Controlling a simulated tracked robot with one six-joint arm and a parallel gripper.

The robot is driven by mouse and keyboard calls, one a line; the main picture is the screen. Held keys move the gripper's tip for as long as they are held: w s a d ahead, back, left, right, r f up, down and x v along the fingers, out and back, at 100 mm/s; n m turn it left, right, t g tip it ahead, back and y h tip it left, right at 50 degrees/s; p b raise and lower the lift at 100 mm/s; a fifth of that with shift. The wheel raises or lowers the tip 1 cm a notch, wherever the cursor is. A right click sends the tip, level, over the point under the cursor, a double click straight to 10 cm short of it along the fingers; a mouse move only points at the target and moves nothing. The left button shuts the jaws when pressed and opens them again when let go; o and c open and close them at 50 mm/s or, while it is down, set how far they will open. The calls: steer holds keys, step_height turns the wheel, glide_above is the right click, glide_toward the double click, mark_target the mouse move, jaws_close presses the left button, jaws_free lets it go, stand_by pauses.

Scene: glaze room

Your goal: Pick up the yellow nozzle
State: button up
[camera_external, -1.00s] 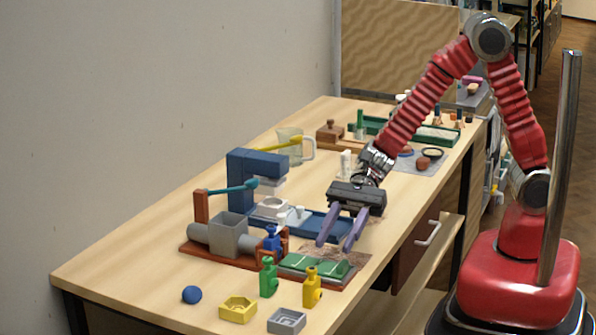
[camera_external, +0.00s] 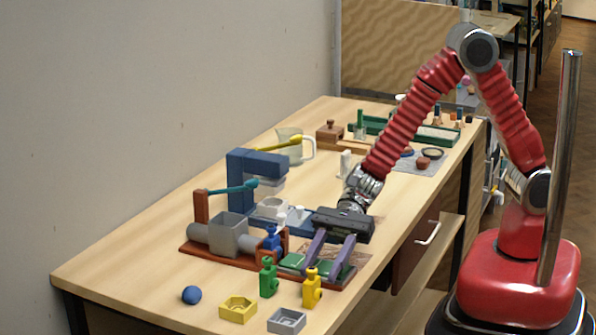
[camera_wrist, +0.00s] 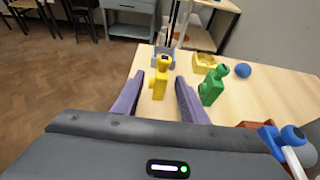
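The yellow nozzle (camera_external: 312,288) stands upright near the front edge of the table, right of the green nozzle (camera_external: 268,278). It also shows in the wrist view (camera_wrist: 160,77), ahead of and between my fingertips. My gripper (camera_external: 322,273) is open, its two purple fingers pointing down and forward toward the yellow nozzle. In the wrist view my gripper (camera_wrist: 158,82) has a wide gap with nothing held in it. In the external view one fingertip appears close behind the nozzle; whether they touch I cannot tell.
A yellow tray (camera_external: 238,309), a grey tray (camera_external: 287,320) and a blue ball (camera_external: 192,294) lie at the near end. A blue nozzle (camera_external: 272,239) stands by the grey extruder box (camera_external: 230,233). Green tiles (camera_external: 291,261) lie under my fingers.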

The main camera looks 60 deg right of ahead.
mark_target(311, 279)
steer(key=shift+x, duration=2.55)
steer(key=shift+w, duration=0.15)
steer(key=shift+c, duration=0.5)
steer(key=c, duration=0.8)
steer(key=shift+r, duration=0.1)
steer(key=shift+c, duration=0.2)
step_height(311, 279, up, 10)
steer(key=shift+f, duration=0.1)
